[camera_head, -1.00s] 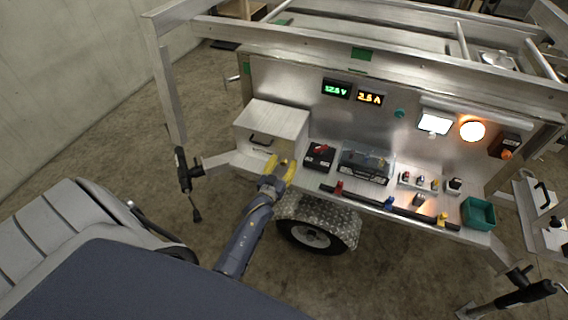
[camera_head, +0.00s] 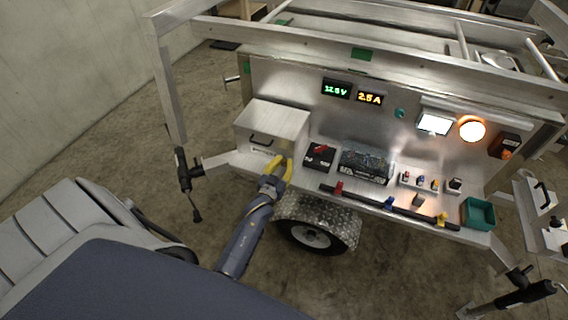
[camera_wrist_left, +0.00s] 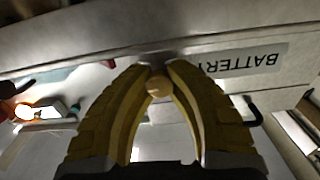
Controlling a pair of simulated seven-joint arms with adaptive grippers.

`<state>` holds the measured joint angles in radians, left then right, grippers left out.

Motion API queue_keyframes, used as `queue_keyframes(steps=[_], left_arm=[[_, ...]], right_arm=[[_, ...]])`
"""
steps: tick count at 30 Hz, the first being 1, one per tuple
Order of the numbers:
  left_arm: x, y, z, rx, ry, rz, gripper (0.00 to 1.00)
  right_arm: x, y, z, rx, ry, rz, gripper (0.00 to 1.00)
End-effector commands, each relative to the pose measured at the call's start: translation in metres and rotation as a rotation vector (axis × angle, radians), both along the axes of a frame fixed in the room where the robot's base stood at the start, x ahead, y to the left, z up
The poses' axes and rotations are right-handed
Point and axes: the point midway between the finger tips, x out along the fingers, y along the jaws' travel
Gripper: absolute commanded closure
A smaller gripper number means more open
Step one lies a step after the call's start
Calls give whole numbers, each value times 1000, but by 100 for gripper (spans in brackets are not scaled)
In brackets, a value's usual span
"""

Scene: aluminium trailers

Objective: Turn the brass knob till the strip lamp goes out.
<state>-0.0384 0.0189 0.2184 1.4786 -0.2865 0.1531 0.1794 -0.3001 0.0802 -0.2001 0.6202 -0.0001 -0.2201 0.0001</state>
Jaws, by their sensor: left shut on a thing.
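My left gripper (camera_head: 277,174), with yellow fingers, is at the front edge of the trailer's shelf, just below the silver box with a black handle. In the left wrist view the fingers (camera_wrist_left: 157,88) are shut on the small round brass knob (camera_wrist_left: 158,86), beside a label reading BATTERY. In the head view the fingers hide the knob. A long pale bar (camera_head: 480,116) along the top right of the back panel looks like the strip lamp; I cannot tell whether it glows. My right gripper is not in view.
Below the bar are a lit white square lamp (camera_head: 434,123) and a lit round orange lamp (camera_head: 471,130). Green and amber displays (camera_head: 336,89) are lit. A trailer wheel (camera_head: 312,236) is below.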

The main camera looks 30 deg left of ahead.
Motion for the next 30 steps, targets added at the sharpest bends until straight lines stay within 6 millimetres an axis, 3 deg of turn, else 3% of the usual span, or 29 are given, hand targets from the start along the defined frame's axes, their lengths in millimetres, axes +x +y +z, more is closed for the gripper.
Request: queue_keyframes(steps=[7, 17, 18, 24, 26, 30], left_arm=[[-1, 0, -3, 181, 40, 1, 100], [-1, 0, -3, 204, 45, 1, 100], [-1, 0, -4, 204, 46, 1, 82], [-1, 0, -2, 204, 43, 1, 59], [-1, 0, -2, 203, 42, 1, 52], [-1, 0, -1, 203, 41, 1, 52]], right_arm=[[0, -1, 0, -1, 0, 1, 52], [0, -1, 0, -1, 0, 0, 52], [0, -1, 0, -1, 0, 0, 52], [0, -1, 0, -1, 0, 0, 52], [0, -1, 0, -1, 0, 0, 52], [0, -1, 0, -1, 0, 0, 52]])
